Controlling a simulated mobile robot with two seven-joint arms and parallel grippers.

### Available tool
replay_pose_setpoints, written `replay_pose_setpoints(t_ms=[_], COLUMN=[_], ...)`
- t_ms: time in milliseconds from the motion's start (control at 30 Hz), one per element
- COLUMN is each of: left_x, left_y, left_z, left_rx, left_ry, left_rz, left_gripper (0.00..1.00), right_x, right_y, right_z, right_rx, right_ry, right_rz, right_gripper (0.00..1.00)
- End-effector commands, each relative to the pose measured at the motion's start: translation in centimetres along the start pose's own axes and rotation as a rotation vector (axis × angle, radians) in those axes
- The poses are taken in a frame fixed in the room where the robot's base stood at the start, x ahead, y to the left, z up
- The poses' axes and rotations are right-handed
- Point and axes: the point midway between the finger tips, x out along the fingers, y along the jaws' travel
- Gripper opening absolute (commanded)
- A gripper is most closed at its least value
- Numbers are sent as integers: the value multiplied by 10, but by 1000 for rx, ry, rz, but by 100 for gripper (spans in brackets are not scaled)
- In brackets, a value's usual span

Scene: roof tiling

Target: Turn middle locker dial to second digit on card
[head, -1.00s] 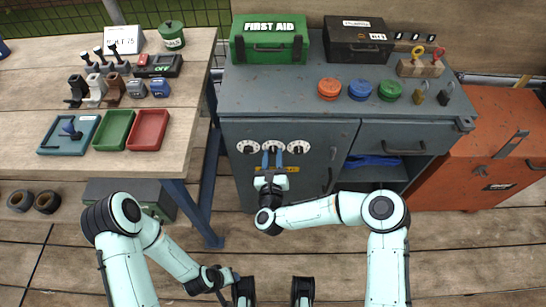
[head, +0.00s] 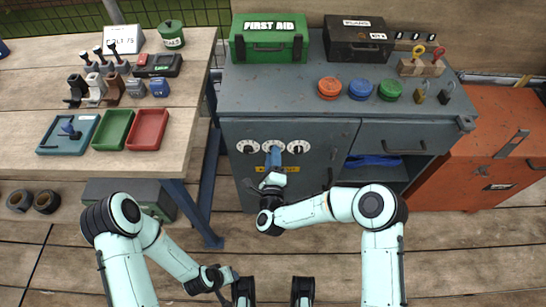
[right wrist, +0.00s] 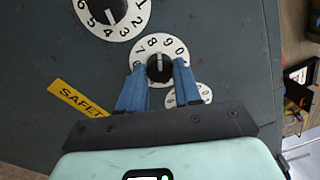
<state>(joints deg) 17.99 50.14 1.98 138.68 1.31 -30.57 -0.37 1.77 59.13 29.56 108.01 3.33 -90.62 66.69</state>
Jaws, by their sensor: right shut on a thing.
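The grey locker (head: 235,180) has three white dials in a row on its front. My right gripper (head: 274,157) is at the middle dial (head: 273,146). In the right wrist view its blue fingers (right wrist: 158,80) are on either side of the middle dial's black knob (right wrist: 158,68), shut on it. The knob's white mark points up the picture, roughly between 8 and 9. The white card (head: 124,39) stands on the wooden table; its writing is small, seeming to end in 75. My left gripper (head: 232,278) is low in the head view, away from the locker; its fingers are unclear.
The left dial (head: 248,147) and right dial (head: 298,147) flank the middle one closely. A yellow label (right wrist: 77,98) is below the dials. A green first aid box (head: 268,40) and coloured discs are on the locker top. The red cabinet (head: 490,140) stands to the right.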

Motion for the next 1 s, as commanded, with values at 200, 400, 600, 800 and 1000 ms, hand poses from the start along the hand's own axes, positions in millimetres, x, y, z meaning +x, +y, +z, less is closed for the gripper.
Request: replay_pose_setpoints(t_ms=[200, 400, 600, 800, 1000], left_x=[1, 2, 4, 4, 5], left_y=[0, -1, -1, -2, -2], left_z=[-2, -4, -5, -6, -7], left_rx=[0, -1, -1, -1, -2], left_ry=[5, 10, 14, 17, 20], left_rz=[0, -1, -1, -1, -1], left_gripper=[43, 43, 43, 43, 43], right_x=[0, 0, 0, 0, 0], right_y=[0, 0, 0, 0, 0], right_z=[0, 0, -1, -1, -1], right_rx=[-206, -397, -575, -721, -819], right_ry=[-7, -14, -20, -24, -27], right_rz=[-2, -4, -3, -4, -5], right_gripper=[3, 3, 3, 3, 3])
